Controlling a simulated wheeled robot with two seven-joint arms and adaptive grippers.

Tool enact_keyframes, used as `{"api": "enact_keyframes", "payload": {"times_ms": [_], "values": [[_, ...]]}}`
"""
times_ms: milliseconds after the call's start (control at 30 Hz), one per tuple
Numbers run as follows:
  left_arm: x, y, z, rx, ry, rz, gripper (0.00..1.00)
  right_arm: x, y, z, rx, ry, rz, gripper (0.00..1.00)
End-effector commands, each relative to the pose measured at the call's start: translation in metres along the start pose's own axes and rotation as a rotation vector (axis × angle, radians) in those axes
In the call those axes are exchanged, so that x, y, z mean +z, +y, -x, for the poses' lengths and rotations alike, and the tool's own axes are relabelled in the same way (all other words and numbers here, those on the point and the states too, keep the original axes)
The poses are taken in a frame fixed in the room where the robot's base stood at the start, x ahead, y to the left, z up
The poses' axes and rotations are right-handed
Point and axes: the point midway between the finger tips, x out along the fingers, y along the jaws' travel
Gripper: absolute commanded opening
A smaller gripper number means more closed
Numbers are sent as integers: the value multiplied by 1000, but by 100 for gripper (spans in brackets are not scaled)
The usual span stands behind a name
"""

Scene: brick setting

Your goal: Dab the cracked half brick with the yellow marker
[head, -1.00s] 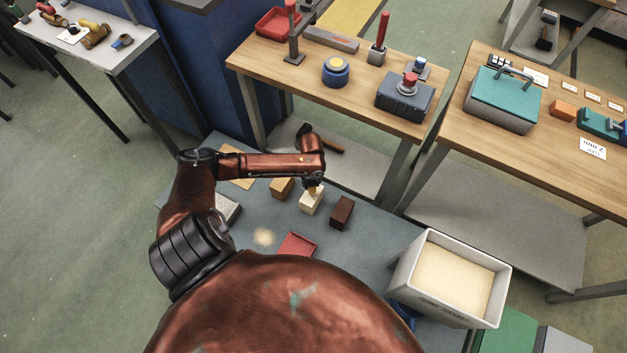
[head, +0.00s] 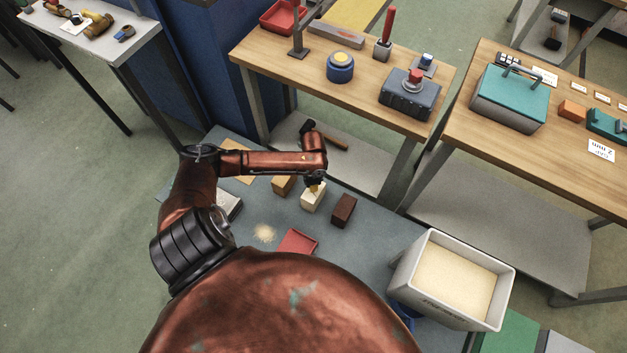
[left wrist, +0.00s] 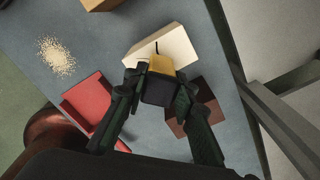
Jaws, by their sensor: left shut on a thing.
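The cracked half brick is a cream block (head: 312,200) on the grey mat. The left wrist view shows it (left wrist: 178,43) with a short dark crack line on its upper face. My left gripper (head: 315,183) is directly over it, shut on the yellow marker (left wrist: 160,64). My right gripper is not in view.
A tan brick (head: 284,185) and a dark brown brick (head: 344,210) stand on either side. A red tray (head: 298,242) and a sand patch (head: 264,233) lie nearer. A sand-filled bin (head: 404,272) stands at right. A wooden table (head: 300,75) stands behind.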

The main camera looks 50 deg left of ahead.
Motion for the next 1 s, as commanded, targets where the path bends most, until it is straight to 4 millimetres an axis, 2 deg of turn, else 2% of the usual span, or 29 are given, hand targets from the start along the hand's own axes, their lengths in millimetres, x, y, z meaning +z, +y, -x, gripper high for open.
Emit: {"api": "enact_keyframes", "payload": {"times_ms": [1000], "values": [[0,0,-10,0,0,0,9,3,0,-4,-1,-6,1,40]]}}
